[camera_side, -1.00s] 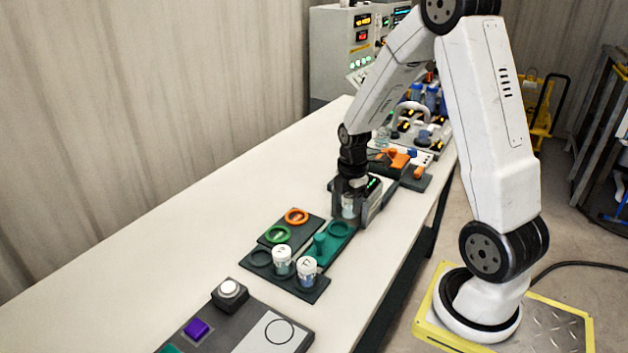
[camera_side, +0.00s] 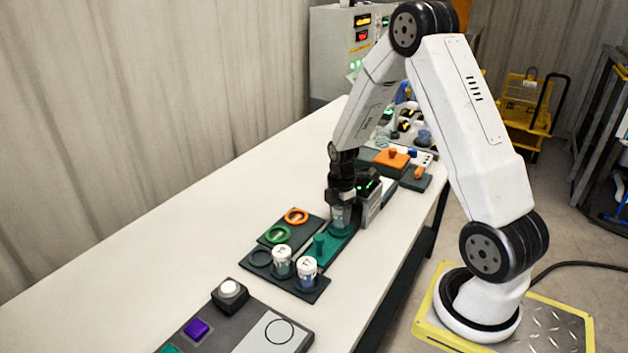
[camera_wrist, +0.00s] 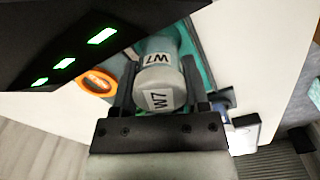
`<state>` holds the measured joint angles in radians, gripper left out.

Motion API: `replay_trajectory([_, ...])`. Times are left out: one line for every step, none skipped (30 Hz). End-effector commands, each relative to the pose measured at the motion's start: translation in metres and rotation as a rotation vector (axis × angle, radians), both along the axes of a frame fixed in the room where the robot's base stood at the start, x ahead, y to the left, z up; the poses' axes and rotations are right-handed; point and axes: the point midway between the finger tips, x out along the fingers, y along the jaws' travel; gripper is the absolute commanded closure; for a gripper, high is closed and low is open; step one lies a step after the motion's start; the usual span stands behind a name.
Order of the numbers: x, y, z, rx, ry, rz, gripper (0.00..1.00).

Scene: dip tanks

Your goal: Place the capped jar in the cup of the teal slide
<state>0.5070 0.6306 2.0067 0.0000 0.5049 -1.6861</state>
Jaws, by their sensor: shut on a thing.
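My gripper (camera_side: 341,208) is shut on a capped jar (camera_side: 340,217). In the wrist view the jar (camera_wrist: 160,85) has a white cap and two W7 labels, and sits between the two fingers. In the side view the jar is upright over the far end of the teal slide (camera_side: 328,245), where the slide's ring-shaped cup is. The jar and fingers hide most of that cup, so I cannot tell whether the jar's base touches it. A teal knob (camera_side: 319,243) stands on the nearer part of the slide.
Two white-capped jars (camera_side: 281,262) (camera_side: 307,271) stand in the dark rack left of the slide. An orange ring (camera_side: 296,216) and a green ring (camera_side: 277,234) lie beyond them. The table's left side is clear.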

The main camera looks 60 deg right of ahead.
Motion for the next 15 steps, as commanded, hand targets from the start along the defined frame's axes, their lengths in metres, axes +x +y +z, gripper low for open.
replay_trajectory([0.000,0.000,-0.006,0.000,0.001,0.000,1.00])
replay_trajectory([0.000,0.000,-0.009,0.000,0.001,0.000,1.00])
replay_trajectory([0.000,0.000,-0.012,0.001,0.002,0.000,1.00])
replay_trajectory([0.000,0.000,-0.013,0.000,0.001,0.000,1.00])
replay_trajectory([0.000,0.000,-0.015,0.000,0.000,0.000,1.00])
replay_trajectory([0.000,0.000,-0.016,0.000,-0.001,0.000,1.00])
replay_trajectory([0.000,0.000,-0.016,-0.001,-0.002,0.000,1.00])
replay_trajectory([0.000,0.000,-0.016,-0.001,-0.002,0.000,1.00])
replay_trajectory([0.000,0.000,-0.016,-0.001,-0.002,0.000,1.00])
replay_trajectory([0.000,0.000,-0.016,-0.001,-0.002,0.000,1.00])
replay_trajectory([0.000,0.000,-0.016,-0.001,-0.002,0.000,1.00])
replay_trajectory([0.000,0.000,-0.016,-0.001,-0.002,0.000,1.00])
replay_trajectory([0.000,0.000,-0.016,-0.001,-0.002,0.000,1.00])
replay_trajectory([0.000,0.000,-0.016,-0.001,-0.002,0.000,1.00])
replay_trajectory([0.000,0.000,-0.017,-0.001,-0.002,0.000,1.00])
